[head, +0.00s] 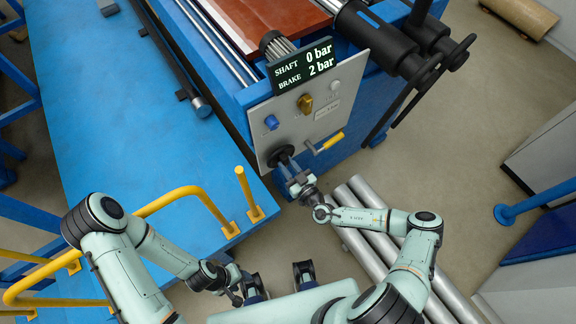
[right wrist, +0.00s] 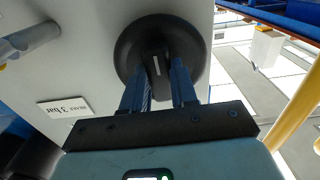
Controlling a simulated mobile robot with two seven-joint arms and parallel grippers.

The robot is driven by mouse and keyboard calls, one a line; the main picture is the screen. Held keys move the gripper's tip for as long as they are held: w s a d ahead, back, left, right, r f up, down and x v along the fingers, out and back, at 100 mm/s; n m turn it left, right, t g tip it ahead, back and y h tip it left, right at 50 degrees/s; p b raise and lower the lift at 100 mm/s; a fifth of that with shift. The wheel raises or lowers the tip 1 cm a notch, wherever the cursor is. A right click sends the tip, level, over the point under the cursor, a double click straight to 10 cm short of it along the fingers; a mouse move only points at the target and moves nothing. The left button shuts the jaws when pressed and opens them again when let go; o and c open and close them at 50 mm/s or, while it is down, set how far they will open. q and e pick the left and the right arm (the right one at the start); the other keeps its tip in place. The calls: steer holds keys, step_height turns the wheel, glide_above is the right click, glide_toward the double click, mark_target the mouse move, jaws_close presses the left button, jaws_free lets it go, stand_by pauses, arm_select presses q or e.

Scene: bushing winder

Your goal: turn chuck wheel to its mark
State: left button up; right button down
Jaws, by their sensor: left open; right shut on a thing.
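The chuck wheel is a round black knob with a raised grip bar, low on the grey panel in the head view (head: 280,154). It fills the upper middle of the right wrist view (right wrist: 133,45), where a short pale line shows on its bar. My right gripper (head: 290,170) is shut on this bar, with one blue finger on each side in the right wrist view (right wrist: 158,88). The mark on the panel cannot be made out. My left gripper (head: 240,294) is open and empty, low in the head view, well away from the panel.
The panel (head: 322,110) carries a blue knob (head: 271,122), a brass knob (head: 305,103) and a yellow-handled crank (head: 332,141) close to the wheel. A display (head: 303,66) reads shaft 0 bar, brake 2 bar. Yellow rails (head: 205,200) stand left; silver pipes (head: 372,262) lie right.

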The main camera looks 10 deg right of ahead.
stand_by(0.5)
steer(key=c, duration=0.9)
jaws_free()
steer(key=b+v, duration=0.1)
steer(key=v, duration=1.2)
steer(key=shift+s, duration=0.3)
